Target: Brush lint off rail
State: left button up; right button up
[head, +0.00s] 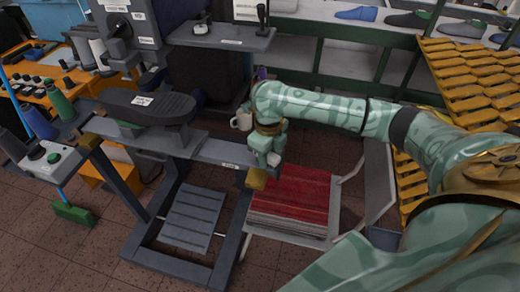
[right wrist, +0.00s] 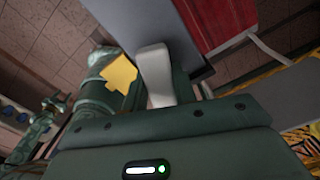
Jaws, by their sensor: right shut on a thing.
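The rail (head: 215,151) is a flat grey bar along the front of the grey bench frame, with a small white label near its right end. My right gripper (head: 262,163) is at the rail's right end. It is shut on a yellow block-like thing (head: 257,179), likely the brush, which hangs at the fingertips. The yellow piece also shows in the right wrist view (right wrist: 118,73), beside a pale finger-like part (right wrist: 155,75) and close to a grey bar (right wrist: 165,22). Whether it touches the rail I cannot tell. Lint is too small to make out. My left gripper is not seen.
A dark shoe-shaped piece (head: 150,106) sits on the bench left of my gripper. A red stack (head: 292,196) on a pale stand is at the right. Yellow slatted racks (head: 470,70) stand farther right.

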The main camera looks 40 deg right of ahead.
jog(key=shift+s+d, duration=0.15)
jog(key=shift+d, duration=0.05)
jog(key=shift+c, duration=0.3)
jog(key=shift+p, duration=0.5)
jog(key=shift+w+a, duration=0.6)
jog(key=shift+w+a+f, duration=0.1)
jog(key=shift+w+a, duration=0.55)
jog(key=shift+w, duration=0.1)
jog(key=shift+p, duration=0.35)
notch_tip(320, 180, up, 6)
jog(key=p, duration=0.6)
jog(key=shift+p, duration=0.35)
